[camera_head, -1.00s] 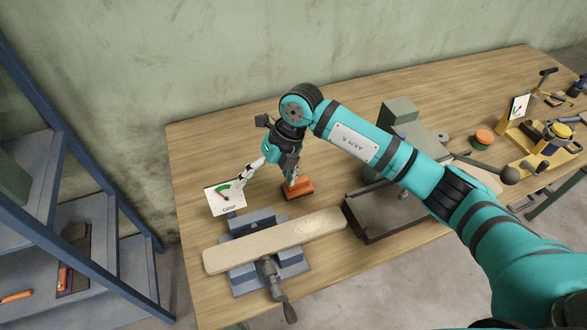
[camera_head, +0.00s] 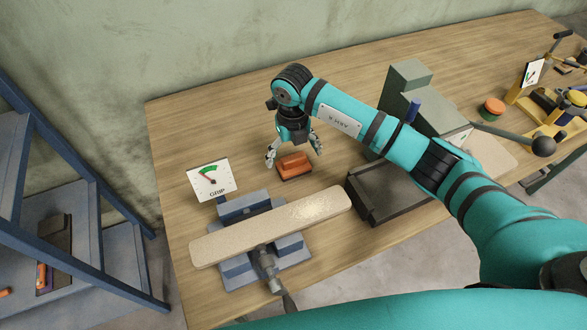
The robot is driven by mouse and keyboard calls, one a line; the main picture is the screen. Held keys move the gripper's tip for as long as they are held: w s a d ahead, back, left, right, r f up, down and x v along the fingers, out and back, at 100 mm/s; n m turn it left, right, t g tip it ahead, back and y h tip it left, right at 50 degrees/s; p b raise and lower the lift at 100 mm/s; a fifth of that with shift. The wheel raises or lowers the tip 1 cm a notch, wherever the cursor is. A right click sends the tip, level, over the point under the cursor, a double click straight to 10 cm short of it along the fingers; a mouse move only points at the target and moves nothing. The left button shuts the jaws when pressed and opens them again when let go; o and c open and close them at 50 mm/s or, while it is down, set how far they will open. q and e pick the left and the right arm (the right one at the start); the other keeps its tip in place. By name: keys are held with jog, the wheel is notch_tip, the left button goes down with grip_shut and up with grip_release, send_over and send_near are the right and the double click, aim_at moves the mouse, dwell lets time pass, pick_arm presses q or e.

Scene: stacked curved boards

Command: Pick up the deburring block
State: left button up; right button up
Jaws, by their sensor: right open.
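The deburring block (camera_head: 294,166), an orange block on a dark base, lies on the wooden workbench (camera_head: 225,120) in the head view. My right gripper (camera_head: 294,156) is open above the block, with one finger to its left and one to its right. The fingers look apart from the block, and it appears to rest on the bench. My left gripper is not in view.
A blue vise (camera_head: 235,208) with a pale board (camera_head: 270,225) across it stands in front of the block. A gauge card marked GRIP (camera_head: 210,180) stands to the left. A dark metal tray (camera_head: 388,192) and a green machine (camera_head: 408,90) are to the right.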

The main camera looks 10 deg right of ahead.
aim_at(294, 157)
jog(key=shift+f, duration=0.2)
jog(key=shift+f+b, duration=0.3)
jog(key=shift+b, duration=0.05)
jog(key=f+b, duration=0.2)
jog(key=f, duration=0.1)
jog(key=f+b, duration=0.1)
jog(key=shift+w+d+f, duration=0.15)
jog(key=shift+w+f, duration=0.1)
jog(key=shift+w, duration=0.05)
jog(key=shift+r, duration=0.15)
jog(key=shift+c, duration=0.5)
jog(key=c, duration=1.1)
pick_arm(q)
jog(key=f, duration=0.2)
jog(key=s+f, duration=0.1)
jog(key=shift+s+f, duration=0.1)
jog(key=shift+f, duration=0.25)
